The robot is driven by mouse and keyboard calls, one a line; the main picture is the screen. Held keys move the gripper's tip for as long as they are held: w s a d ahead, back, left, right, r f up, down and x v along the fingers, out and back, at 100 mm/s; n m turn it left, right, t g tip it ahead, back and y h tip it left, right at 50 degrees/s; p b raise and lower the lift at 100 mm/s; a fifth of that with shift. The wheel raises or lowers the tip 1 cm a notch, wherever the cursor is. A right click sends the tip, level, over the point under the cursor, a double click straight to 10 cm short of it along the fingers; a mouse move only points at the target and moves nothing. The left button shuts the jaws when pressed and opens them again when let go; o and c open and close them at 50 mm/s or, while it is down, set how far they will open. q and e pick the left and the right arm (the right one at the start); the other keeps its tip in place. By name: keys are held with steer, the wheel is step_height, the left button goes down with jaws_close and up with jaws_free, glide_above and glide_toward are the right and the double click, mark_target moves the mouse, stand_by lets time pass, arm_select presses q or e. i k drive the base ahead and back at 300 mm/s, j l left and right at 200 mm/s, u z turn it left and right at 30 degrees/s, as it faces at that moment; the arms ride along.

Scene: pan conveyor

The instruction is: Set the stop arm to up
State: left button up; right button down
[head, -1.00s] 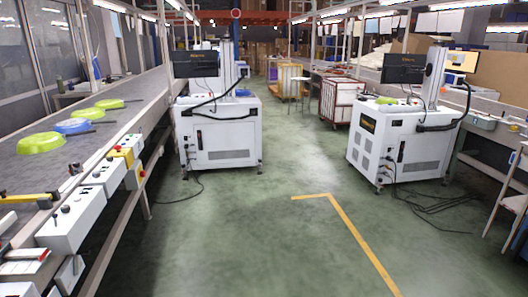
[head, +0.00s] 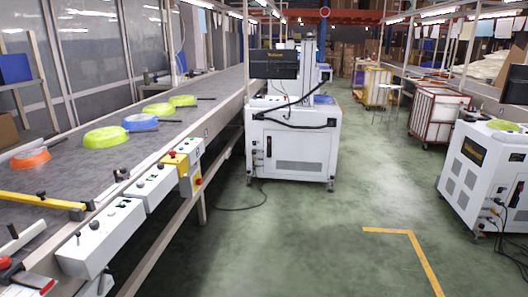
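A yellow bar with a black end (head: 40,201), which looks like the stop arm, lies low across the near part of the conveyor (head: 75,172). A small black knob stands on it. Several pans are on the belt beyond the bar: an orange pan (head: 30,159), a lime green pan (head: 105,138), a blue pan (head: 141,122) and more green ones (head: 158,109) farther back. White control boxes (head: 100,238) with small knobs line the conveyor's near side.
A yellow box with a red button (head: 177,160) sits on the conveyor's side rail. A white machine cart (head: 292,145) with a monitor stands right of the conveyor. The green floor (head: 310,240) in front is open.

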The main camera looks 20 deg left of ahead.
mark_target(41, 200)
steer(key=i+u, duration=0.85)
